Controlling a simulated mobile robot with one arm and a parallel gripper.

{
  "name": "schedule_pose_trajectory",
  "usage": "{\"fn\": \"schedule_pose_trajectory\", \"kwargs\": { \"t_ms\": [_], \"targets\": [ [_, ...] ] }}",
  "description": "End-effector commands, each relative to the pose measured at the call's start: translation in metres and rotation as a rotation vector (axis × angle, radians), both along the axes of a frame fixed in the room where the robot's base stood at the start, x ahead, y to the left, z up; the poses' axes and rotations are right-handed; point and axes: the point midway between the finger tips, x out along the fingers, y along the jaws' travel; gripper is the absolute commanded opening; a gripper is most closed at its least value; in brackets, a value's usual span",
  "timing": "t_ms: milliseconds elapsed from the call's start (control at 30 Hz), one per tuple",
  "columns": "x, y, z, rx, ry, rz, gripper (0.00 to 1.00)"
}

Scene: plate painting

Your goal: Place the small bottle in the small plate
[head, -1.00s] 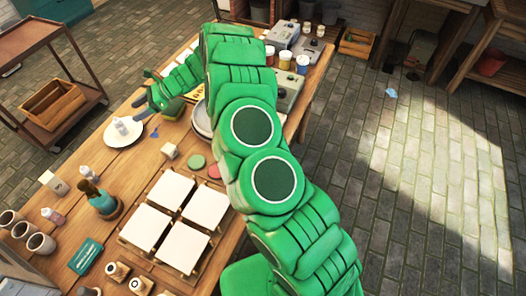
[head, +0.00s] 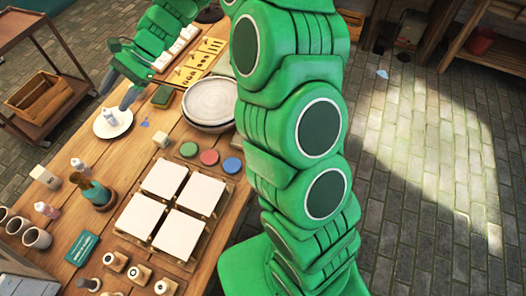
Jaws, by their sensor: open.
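The small plate (head: 124,128) is round and white and lies on the wooden table at the left. A small whitish bottle (head: 110,118) stands upright within its rim. My gripper (head: 115,97) is just above and behind the plate, with its fingers apart and nothing between them. It looks clear of the bottle, though the exact gap is hard to judge. Two more small bottles stand on the table left of the tiles: one pale (head: 79,167) and one with pinkish contents (head: 46,210).
Four white tiles (head: 165,178) lie on a wooden rack mid-table. Stacked large plates (head: 209,103) stand right of my gripper, near my arm. Green, red and blue discs (head: 209,157), a brush pot (head: 97,194) and cups (head: 36,238) are nearer.

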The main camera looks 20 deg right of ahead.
Motion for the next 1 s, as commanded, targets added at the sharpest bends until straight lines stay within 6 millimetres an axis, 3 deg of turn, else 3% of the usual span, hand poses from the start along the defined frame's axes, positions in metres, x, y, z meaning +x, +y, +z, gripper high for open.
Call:
{"fn": "schedule_pose_trajectory", "kwargs": {
  "t_ms": [400,1000],
  "targets": [
    [-0.088,-0.047,0.041,-0.118,-0.192,0.212,0.63],
    [-0.208,-0.139,0.061,-0.345,-0.404,0.488,0.63]
  ]
}}
